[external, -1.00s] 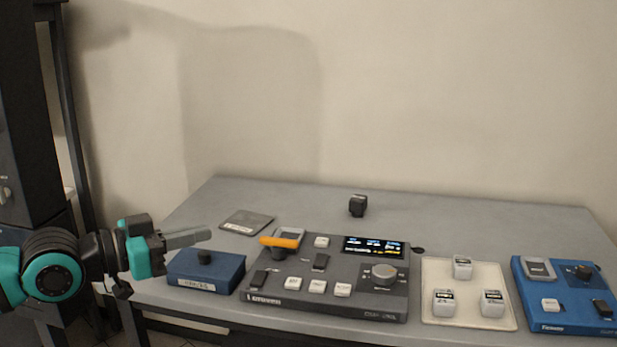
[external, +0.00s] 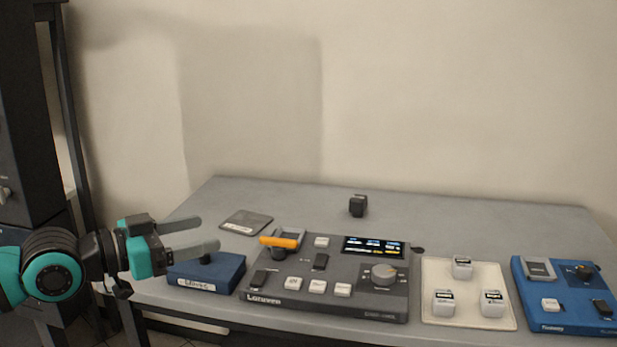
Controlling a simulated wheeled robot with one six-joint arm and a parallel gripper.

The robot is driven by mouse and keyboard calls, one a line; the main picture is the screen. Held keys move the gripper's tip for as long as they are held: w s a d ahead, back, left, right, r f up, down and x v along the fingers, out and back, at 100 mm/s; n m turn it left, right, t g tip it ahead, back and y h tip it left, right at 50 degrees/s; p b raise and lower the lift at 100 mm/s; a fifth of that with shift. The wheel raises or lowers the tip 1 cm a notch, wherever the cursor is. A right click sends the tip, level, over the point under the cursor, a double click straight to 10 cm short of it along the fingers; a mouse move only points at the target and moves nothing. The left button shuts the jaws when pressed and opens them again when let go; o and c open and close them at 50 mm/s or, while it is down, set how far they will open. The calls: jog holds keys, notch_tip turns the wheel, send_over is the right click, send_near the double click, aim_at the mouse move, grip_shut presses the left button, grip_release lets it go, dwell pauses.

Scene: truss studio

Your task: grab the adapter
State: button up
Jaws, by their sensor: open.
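A small black block (external: 358,206), which may be the adapter, stands alone on the bare back part of the grey table; its details are too small to read. My gripper (external: 208,233) is at the left, with its two grey fingers spread apart and nothing between them. It is over the table's left side, by the blue box, well to the left of the black block and apart from it. The nearer finger overlaps the black knob on the blue box in the picture; I cannot tell whether they touch.
A blue box (external: 222,277) stands beside a dark control panel (external: 335,307) with an orange-handled lever (external: 279,242). A flat grey plate (external: 246,222) lies behind. A cream tray (external: 468,323) holds white blocks. A blue panel (external: 560,326) is at right. The table's back is mostly clear.

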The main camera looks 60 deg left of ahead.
jog(key=w+a+r+n+g+y, duration=0.1)
jog(key=w+a+r+g, duration=0.1)
jog(key=w+r, duration=0.5)
jog(key=w+a+r+n+g, duration=0.15)
jog(key=w+r, duration=0.25)
jog(key=w, duration=0.7)
jog(key=n+g+h, duration=0.1)
jog(key=n+g, duration=0.3)
jog(key=g, duration=1)
send_over(358, 197)
notch_tip(358, 197, down, 16)
jog(key=f, duration=0.1)
notch_tip(358, 197, down, 11)
jog(key=shift+s+a+r, duration=0.1)
jog(key=shift+r, duration=0.05)
jog(key=shift+f, duration=2.95)
